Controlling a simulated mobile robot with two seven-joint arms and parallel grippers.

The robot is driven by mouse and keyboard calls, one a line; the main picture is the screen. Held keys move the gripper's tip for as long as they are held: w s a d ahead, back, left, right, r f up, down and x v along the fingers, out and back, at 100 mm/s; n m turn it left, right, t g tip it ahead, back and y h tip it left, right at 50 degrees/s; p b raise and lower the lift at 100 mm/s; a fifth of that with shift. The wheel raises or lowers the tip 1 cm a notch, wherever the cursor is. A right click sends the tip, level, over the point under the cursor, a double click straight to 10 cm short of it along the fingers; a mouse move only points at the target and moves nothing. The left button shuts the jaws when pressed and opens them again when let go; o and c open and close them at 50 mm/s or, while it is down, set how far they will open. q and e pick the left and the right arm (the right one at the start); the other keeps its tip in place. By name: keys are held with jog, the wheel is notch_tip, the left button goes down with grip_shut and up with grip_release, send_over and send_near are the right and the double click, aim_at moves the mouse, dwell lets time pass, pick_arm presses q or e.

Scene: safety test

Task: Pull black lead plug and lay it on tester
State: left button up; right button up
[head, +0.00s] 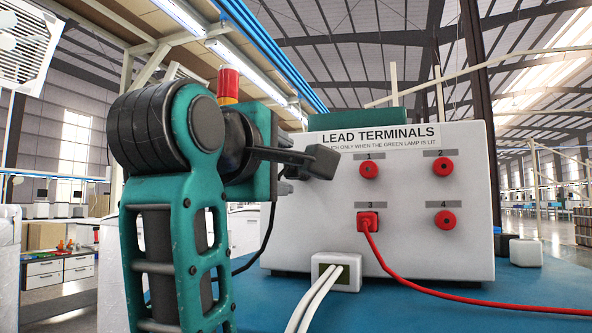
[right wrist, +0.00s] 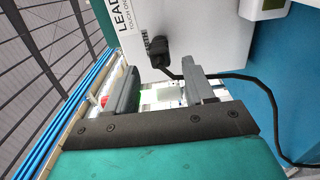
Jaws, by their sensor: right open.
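The tester is a white box (head: 440,255) marked LEAD TERMINALS, with numbered red sockets and a red plug (head: 368,222) in socket 3. In the right wrist view, the black lead plug (right wrist: 179,54) is at the tester's left edge, its black cable trailing right. The head view shows this cable (head: 268,232) beside the tester, with the plug mostly hidden behind my gripper. My right gripper (head: 303,168) is at the tester's upper left, fingers apart. In the wrist view the plug is beyond the open fingers (right wrist: 160,90), not between them. My left gripper is out of view.
The tester stands on a blue bench top (head: 420,308). White cables leave a small white box (head: 337,272) at its front, and a red lead (head: 430,294) runs right. A beacon with a red top (head: 229,84) stands behind my arm. The front right bench is mostly clear.

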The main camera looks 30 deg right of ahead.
aim_at(291, 169)
jog(key=shift+p+x, duration=0.55)
jog(key=shift+x, duration=2.5)
jog(key=shift+c, duration=0.4)
grip_shut()
jog(key=shift+s+a, duration=0.1)
jog(key=shift+b+v, duration=0.35)
jog(key=shift+v, duration=2.55)
